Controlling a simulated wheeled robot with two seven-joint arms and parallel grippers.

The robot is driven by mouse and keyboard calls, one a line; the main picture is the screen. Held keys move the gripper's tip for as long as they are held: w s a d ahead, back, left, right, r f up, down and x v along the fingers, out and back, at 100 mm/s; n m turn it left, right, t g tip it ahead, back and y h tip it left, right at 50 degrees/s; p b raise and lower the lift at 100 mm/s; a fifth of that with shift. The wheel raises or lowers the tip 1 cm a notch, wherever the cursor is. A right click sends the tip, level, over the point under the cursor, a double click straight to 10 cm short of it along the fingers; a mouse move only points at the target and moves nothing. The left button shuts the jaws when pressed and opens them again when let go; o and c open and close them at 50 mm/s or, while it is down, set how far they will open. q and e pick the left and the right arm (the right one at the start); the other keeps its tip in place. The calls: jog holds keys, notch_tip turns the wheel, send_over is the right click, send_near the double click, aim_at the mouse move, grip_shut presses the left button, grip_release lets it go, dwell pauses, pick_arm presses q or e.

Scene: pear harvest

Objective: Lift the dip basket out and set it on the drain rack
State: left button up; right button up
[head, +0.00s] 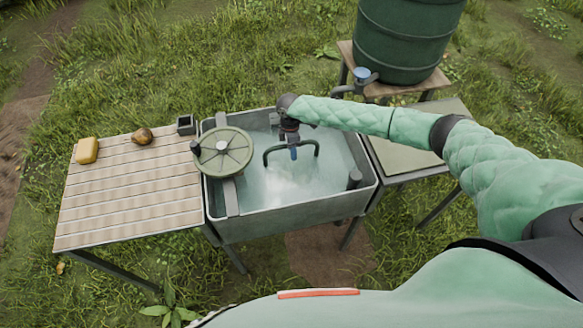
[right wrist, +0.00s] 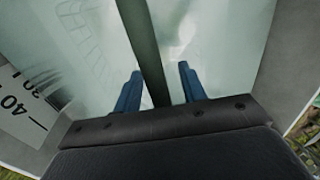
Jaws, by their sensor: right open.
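The dip basket's dark handle (head: 308,143) rises above the cloudy water of the grey tub (head: 290,229). The basket body is under the water, and only a faint mesh (right wrist: 88,42) shows in the right wrist view. My right gripper (head: 293,152) points down at the handle bar. In the right wrist view its blue fingers (right wrist: 160,85) are open, with the handle bar (right wrist: 143,45) running between them, not gripped. The slatted drain rack (head: 130,195) is left of the tub. My left gripper is not in view.
A yellow block (head: 87,150), a brown pear-like object (head: 142,136) and a small dark box (head: 186,124) sit on the rack's far side. A round green wheel (head: 223,151) covers the tub's left end. A green barrel (head: 408,35) stands behind right.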

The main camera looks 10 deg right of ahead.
grip_shut()
jog(key=shift+r, duration=0.1)
dwell(1.3)
